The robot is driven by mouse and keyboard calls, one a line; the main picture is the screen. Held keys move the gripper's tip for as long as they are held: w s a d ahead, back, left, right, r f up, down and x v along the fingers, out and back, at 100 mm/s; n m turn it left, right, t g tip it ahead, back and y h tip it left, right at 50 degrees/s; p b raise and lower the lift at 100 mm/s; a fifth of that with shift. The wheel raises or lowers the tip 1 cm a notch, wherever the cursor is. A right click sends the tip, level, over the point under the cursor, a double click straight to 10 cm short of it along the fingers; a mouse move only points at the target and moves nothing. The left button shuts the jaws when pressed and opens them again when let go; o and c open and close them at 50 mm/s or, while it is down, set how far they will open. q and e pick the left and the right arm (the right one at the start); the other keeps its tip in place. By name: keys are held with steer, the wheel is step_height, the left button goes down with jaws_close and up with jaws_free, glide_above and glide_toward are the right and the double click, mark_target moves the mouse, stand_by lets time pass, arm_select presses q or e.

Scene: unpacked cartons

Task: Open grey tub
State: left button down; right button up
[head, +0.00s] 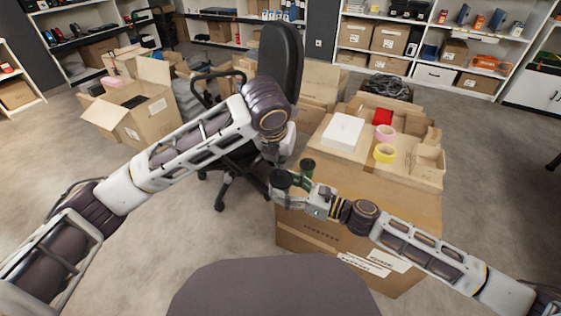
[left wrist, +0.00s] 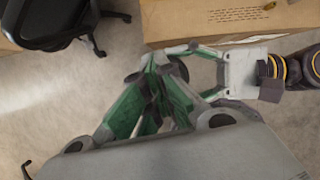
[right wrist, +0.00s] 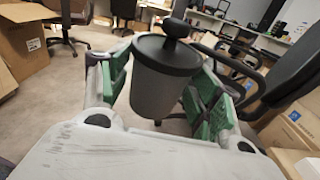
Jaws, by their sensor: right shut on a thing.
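The grey tub (right wrist: 163,95) is upright in the right wrist view, with a dark round lid (right wrist: 166,54) on it and a black knob (right wrist: 176,26) on top. My right gripper (right wrist: 158,88) has its green-padded fingers on both sides of it and is shut on it, in the air beside the large carton. In the head view the right gripper (head: 290,188) is small and the tub is hard to make out. My left gripper (left wrist: 157,75) looks shut and empty, its fingertips close together. It is near the right gripper; in the head view its fingers are mostly hidden behind its wrist.
A large carton (head: 330,240) stands under the right arm. A black office chair (head: 280,62) stands behind the left wrist. Open cartons (head: 130,115) are at left.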

arm_select(q)
steer(key=shift+a+f, duration=0.15)
steer(key=shift+f, duration=0.15)
steer(key=c, duration=1.7)
jaws_free()
steer(key=shift+f, duration=0.1)
steer(key=shift+r, duration=0.2)
steer(key=shift+v, duration=5.85)
